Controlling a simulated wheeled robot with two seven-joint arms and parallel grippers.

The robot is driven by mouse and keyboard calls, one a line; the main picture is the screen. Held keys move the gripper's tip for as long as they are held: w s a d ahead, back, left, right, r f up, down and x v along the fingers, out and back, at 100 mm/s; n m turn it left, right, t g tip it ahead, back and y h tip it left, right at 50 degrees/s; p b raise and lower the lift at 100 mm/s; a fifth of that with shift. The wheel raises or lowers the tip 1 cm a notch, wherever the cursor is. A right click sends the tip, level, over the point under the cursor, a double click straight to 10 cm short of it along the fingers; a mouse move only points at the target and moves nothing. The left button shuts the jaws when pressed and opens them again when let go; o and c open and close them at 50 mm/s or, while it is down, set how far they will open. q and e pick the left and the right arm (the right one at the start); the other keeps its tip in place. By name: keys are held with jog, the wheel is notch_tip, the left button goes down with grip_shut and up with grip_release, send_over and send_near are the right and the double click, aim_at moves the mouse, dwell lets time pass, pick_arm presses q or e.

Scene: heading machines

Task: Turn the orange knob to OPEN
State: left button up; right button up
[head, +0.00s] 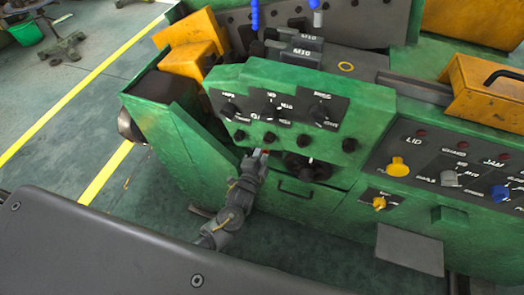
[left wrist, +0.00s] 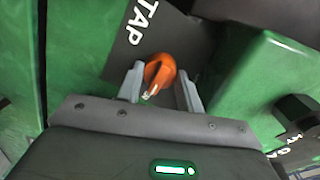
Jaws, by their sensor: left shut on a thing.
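The orange knob (left wrist: 160,70) sits on a dark plate lettered TAP in the left wrist view. Its pale pointer end is turned toward my gripper palm, slightly left. My left gripper (left wrist: 160,82) has one finger on each side of the knob and is shut on it. In the head view my left gripper (head: 259,157) reaches the lower front of the green machine, where only a small reddish bit of the knob shows. I cannot read an OPEN mark near the knob. My right gripper is in neither view.
The green panel (head: 375,100) above carries several black knobs. A dark handwheel (head: 306,168) is just right of my gripper. Open floor lies left.

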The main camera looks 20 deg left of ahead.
pick_arm(q)
jog(key=shift+m, duration=0.4)
jog(key=o, duration=1)
jog(key=s+b, duration=0.1)
jog(key=s, duration=0.9)
jog(key=shift+s+a+r+b, duration=0.3)
jog(key=shift+s+r, duration=0.05)
jog(key=shift+r, duration=0.05)
